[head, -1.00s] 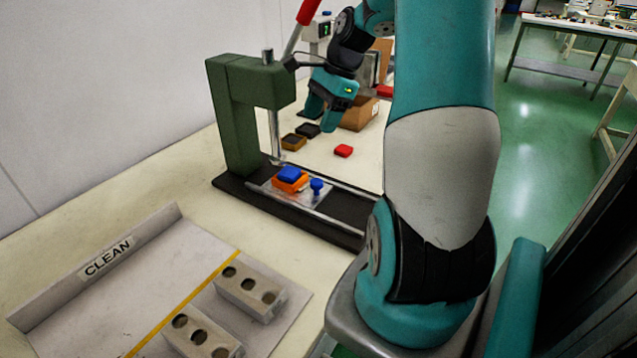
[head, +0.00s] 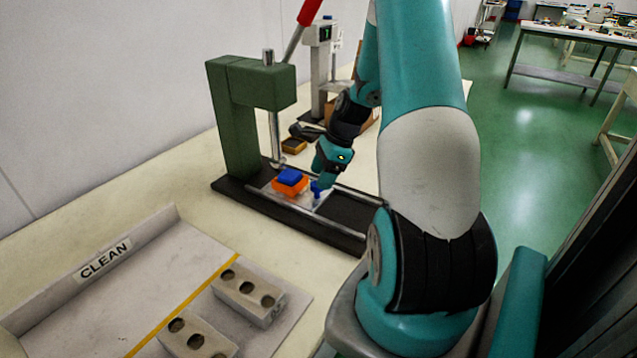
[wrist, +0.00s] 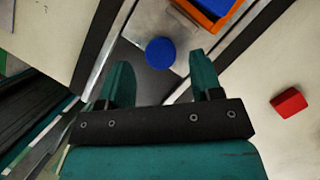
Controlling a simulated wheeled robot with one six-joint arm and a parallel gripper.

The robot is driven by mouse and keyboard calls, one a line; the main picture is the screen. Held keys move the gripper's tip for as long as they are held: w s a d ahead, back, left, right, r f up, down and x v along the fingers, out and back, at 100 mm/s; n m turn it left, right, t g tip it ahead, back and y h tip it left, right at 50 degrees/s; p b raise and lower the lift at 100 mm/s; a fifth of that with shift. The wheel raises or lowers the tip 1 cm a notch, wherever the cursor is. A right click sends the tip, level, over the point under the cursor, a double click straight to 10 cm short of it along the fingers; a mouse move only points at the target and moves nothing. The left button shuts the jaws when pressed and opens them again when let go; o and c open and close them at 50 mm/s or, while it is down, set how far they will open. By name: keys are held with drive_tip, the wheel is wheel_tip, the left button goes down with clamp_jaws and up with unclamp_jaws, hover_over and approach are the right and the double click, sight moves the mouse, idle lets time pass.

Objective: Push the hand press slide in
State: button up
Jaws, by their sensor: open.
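The green hand press (head: 232,115) stands on a black base with two rails. Its slide, a light metal plate (wrist: 150,22), sits on the rails, with the orange mould (head: 288,187) and its blue block (head: 290,176) on it, to the right of the press's ram (head: 275,135). The slide's blue knob (head: 316,188) stands at the plate's right end. My gripper (head: 324,182) is open and points down at the knob. In the wrist view the knob (wrist: 160,53) shows between the two fingertips, with a gap on both sides; contact is not visible.
A red block (wrist: 289,102) lies on the table beside the press base. The tray marked CLEAN (head: 150,235) with grey moulds (head: 250,292) is in front. The rails right of the knob are clear.

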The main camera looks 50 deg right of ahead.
sight(300, 185)
drive_tip(key=shift+x, duration=1.3)
clamp_jaws()
drive_tip(key=shift+w+a+r+p, duration=0.1)
drive_tip(key=shift+w+p, duration=0.6)
drive_tip(key=shift+w, duration=1.4)
unclamp_jaws()
drive_tip(key=shift+w, duration=0.1)
drive_tip(key=r, duration=0.1)
drive_tip(key=s+d, duration=0.1)
drive_tip(key=r, duration=0.1)
drive_tip(key=shift+s+d+r, duration=0.25)
drive_tip(key=shift+d+r, duration=0.1)
drive_tip(key=s+d, duration=0.3)
drive_tip(key=d, duration=0.1)
drive_tip(key=s+d+b, duration=0.1)
drive_tip(key=s+d, duration=0.3)
drive_tip(key=shift+s+d, duration=0.1)
